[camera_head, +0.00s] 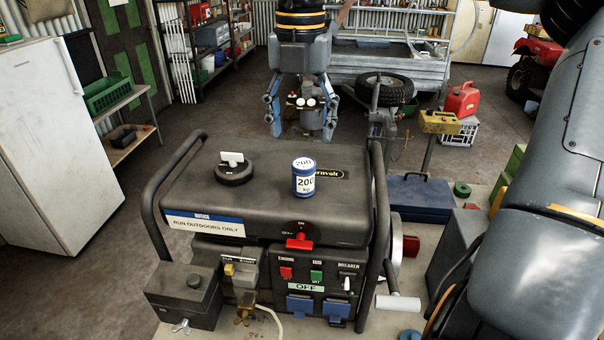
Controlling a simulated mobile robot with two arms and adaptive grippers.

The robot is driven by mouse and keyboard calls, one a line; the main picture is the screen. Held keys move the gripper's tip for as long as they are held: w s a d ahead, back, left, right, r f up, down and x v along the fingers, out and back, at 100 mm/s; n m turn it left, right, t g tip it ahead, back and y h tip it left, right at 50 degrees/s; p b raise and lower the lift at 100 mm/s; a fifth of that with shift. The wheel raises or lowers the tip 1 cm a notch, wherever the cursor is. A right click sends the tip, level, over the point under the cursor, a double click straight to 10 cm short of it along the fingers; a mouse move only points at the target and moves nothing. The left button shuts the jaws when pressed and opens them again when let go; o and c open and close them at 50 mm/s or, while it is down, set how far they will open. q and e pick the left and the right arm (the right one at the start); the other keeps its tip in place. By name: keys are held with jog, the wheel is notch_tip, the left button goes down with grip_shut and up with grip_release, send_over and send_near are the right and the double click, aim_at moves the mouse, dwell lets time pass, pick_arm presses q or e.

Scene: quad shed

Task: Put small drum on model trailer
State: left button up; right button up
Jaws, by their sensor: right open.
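The small drum (304,185), a blue and white can marked 200, stands upright on the flat black top of the generator (265,210). My right gripper (303,130) hangs fingers-down at the top centre, above the drum in the picture. Its blue fingers are apart, and I see no drum between them. A grey metal trailer (408,78) with a spare wheel shows at the back, partly hidden behind the gripper. It is the only trailer I can make out. My left gripper is not in view.
A black filler cap (233,171) sits left of the drum. The generator's side bars rise at both ends. A red fuel can (461,100), a white crate (460,131) and a blue toolbox (422,199) stand to the right. A white fridge (60,145) is left. My arm fills the right edge.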

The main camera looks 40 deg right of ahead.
aim_at(304, 162)
notch_tip(304, 162, down, 3)
jog(key=shift+w+d+f, duration=0.1)
jog(key=shift+w+f, duration=0.05)
jog(key=shift+f, duration=0.05)
jog(key=shift+f+p, duration=0.5)
jog(key=shift+p, duration=0.15)
jog(key=f, duration=0.2)
jog(key=f+p, duration=0.1)
jog(key=shift+d+f, duration=0.35)
jog(key=shift+f, duration=0.3)
jog(key=shift+a, duration=0.1)
jog(key=shift+c, duration=0.9)
grip_shut()
